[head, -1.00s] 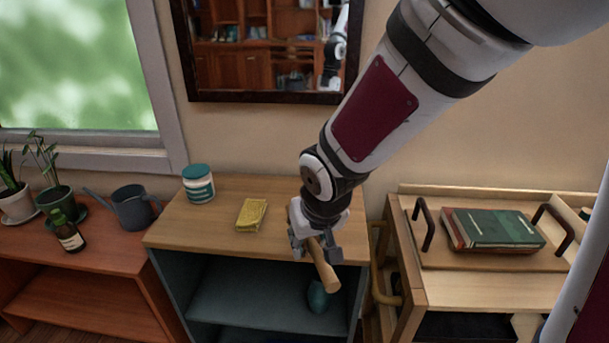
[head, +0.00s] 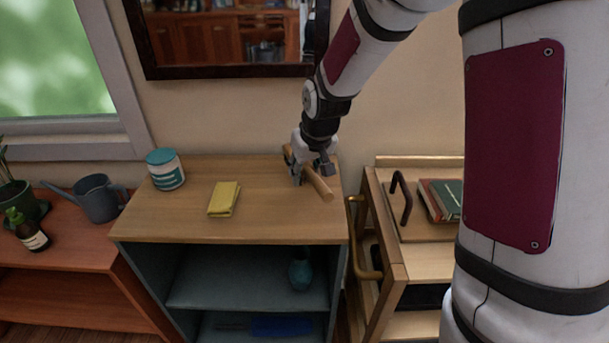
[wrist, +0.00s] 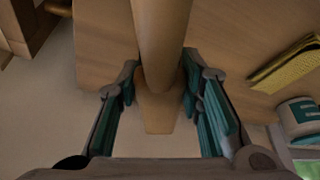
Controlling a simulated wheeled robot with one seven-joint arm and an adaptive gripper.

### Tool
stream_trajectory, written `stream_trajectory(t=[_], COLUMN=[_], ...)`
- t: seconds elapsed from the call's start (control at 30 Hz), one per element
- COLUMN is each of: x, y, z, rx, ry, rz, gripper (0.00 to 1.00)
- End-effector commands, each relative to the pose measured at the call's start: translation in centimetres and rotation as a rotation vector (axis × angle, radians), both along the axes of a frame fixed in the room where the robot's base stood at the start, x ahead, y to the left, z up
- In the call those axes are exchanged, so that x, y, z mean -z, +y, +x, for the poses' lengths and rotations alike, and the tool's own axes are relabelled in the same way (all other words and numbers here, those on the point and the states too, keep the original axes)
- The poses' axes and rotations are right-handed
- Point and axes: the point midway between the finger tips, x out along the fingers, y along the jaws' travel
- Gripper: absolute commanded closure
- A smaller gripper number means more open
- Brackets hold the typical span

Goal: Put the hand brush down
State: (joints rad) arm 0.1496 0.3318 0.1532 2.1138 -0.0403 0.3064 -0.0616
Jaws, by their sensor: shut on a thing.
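My gripper (head: 311,172) is over the right part of the wooden top (head: 165,222) of the low shelf unit. It is shut on the hand brush (head: 319,187), whose light wooden handle sticks out toward the front right. In the wrist view the brush (wrist: 160,45) runs between the two fingers of my gripper (wrist: 160,88). The bristles are not clear in either view. I cannot tell whether the brush touches the top.
A yellow folded cloth (head: 223,199) and a teal-lidded jar (head: 165,169) stand on the top to the left. A trolley (head: 398,262) with books (head: 440,199) is at the right. A teal vase (head: 300,271) sits on the shelf below. The front middle of the top is clear.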

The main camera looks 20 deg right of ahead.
Motion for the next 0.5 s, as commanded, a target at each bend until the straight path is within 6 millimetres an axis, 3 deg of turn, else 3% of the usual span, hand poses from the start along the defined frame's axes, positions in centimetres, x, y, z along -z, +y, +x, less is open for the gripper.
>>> stream_trajectory(t=[0.23,0.5], x=[0.1,3.7], y=[-1.0,-0.9], z=[1.5,1.4], rx=[0.001,-0.001], ry=[-0.001,0.001], rz=[0.000,0.000], gripper=[0.92,0.92])
